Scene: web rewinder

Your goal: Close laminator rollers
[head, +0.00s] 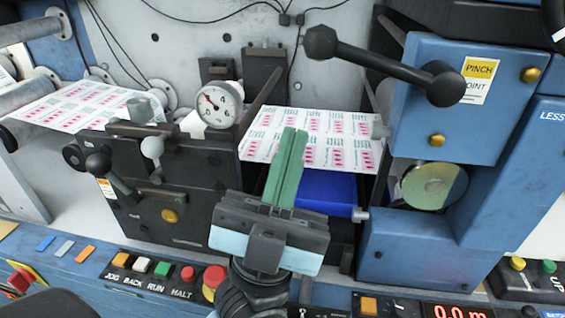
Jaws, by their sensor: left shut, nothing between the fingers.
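My left gripper (291,142) is in the middle of the head view, its green fingers together and pointing up and away. Nothing is between them. The fingers overlap the printed label web (330,127) in the picture; I cannot tell whether they touch it. A black lever with ball ends (380,62) is on the blue housing (445,125) at the upper right, apart from the gripper. A blue roller or block (328,192) shows below the web, partly hidden by my gripper. No roller gap can be made out. My right gripper is not in view.
A black block (165,195) with a pressure gauge (217,104) and a small knobbed lever (112,176) stands left of my gripper. A button panel (165,275) with a red stop button (213,278) runs along the front. A yellow pinch-point sign (479,79) is on the housing.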

